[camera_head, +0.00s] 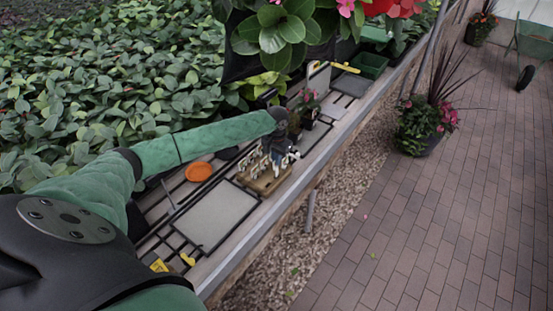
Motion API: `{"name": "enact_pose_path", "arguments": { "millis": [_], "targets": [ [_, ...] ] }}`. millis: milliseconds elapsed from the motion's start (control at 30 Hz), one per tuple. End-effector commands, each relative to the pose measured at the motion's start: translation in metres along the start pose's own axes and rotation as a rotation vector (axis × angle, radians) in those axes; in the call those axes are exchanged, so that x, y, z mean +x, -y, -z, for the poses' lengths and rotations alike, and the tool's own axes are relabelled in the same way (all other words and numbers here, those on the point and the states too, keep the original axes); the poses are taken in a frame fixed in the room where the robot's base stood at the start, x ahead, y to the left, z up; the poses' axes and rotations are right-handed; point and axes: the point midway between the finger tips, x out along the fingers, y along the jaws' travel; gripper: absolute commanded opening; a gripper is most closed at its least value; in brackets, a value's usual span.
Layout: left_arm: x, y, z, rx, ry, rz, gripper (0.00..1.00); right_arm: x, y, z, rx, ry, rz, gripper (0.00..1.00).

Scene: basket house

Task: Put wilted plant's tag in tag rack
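A wooden rack (262,186) with several whitish upright tags stands on the bench. I take it for the tag rack. My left gripper (287,157) is just above the rack's right end, pointing down. Its fingers are small and dark here, so I cannot tell whether they hold a tag. A small potted plant with pink flowers (309,104) stands just behind the gripper. Another small plant (293,121) beside it is partly hidden by my wrist. I cannot tell which plant is wilted. My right gripper is out of view.
An orange disc (198,172) and a grey panel (208,216) lie on the bench left of the rack. Yellow items (159,265) are at the near end. A green tray (369,65) stands farther back. Hanging flowers (285,30) overhang the bench.

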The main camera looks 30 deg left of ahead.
Motion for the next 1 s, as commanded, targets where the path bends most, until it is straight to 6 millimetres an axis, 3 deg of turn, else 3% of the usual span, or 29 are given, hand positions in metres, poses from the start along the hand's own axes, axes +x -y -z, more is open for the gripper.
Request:
{"name": "enact_pose_path", "arguments": {
  "millis": [700,1000],
  "targets": [
    [0.033,0.0,0.0,-0.001,0.001,0.0,0.0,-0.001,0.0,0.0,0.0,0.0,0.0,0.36],
    [0.034,0.0,0.0,0.0,0.0,0.0,0.0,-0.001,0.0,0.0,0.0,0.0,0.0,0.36]
  ]
}}
